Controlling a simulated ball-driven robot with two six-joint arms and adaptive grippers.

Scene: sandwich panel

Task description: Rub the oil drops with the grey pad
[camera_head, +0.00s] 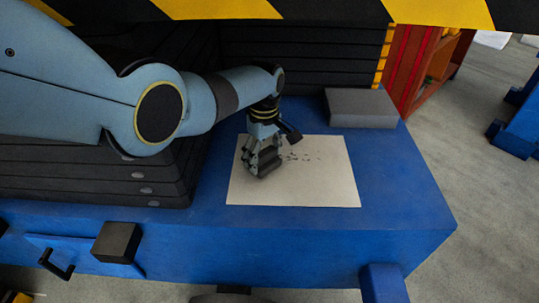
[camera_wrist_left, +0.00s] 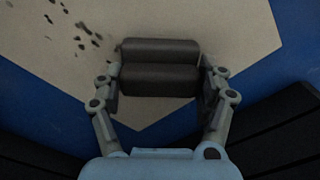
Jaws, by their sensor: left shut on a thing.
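The grey pad (camera_head: 264,160) is dark and ridged, held between the fingers of my left gripper (camera_head: 258,153). In the left wrist view the pad (camera_wrist_left: 160,68) spans the gap between the two fingers of the left gripper (camera_wrist_left: 160,88). The pad is over the pale panel (camera_head: 300,190), left of the oil drops; I cannot tell whether it touches the surface. The oil drops (camera_head: 304,156) are small dark spots on the panel. They also show at the upper left in the left wrist view (camera_wrist_left: 80,38). My right gripper is not in view.
The panel lies on a blue bench (camera_head: 400,190). A grey block (camera_head: 360,108) stands behind the panel at the right. Stacked black slabs (camera_head: 90,180) stand at the left. A yellow-and-black striped bar (camera_head: 220,8) crosses the top. The bench right of the panel is clear.

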